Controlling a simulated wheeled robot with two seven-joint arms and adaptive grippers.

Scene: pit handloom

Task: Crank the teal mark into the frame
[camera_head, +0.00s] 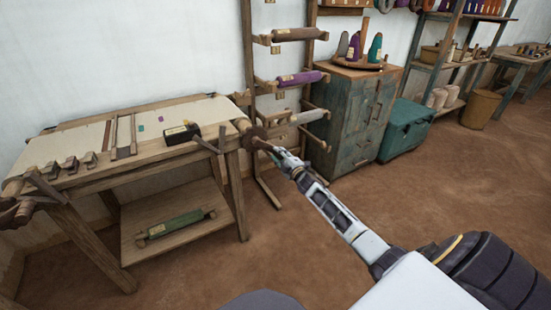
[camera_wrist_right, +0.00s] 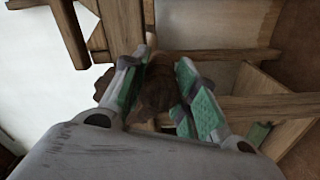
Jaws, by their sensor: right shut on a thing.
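The loom table (camera_head: 95,185) stands at the left with cream cloth (camera_head: 75,140) stretched over its top. A small teal mark (camera_head: 161,119) lies on the cloth, right of a narrow wooden frame (camera_head: 124,150) and outside it. My right gripper (camera_head: 270,148) reaches the loom's right end, at the brown crank handle (camera_head: 257,133). In the right wrist view my right gripper (camera_wrist_right: 160,76) is shut on this dark brown handle (camera_wrist_right: 155,92), between its green-padded fingers. The fingers partly hide the handle. My left gripper is not in view.
A black box (camera_head: 182,134) sits on the loom. A spool rack (camera_head: 250,80) stands close behind the crank, with a teal cabinet (camera_head: 350,115) to its right. The front floor (camera_head: 200,270) is clear.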

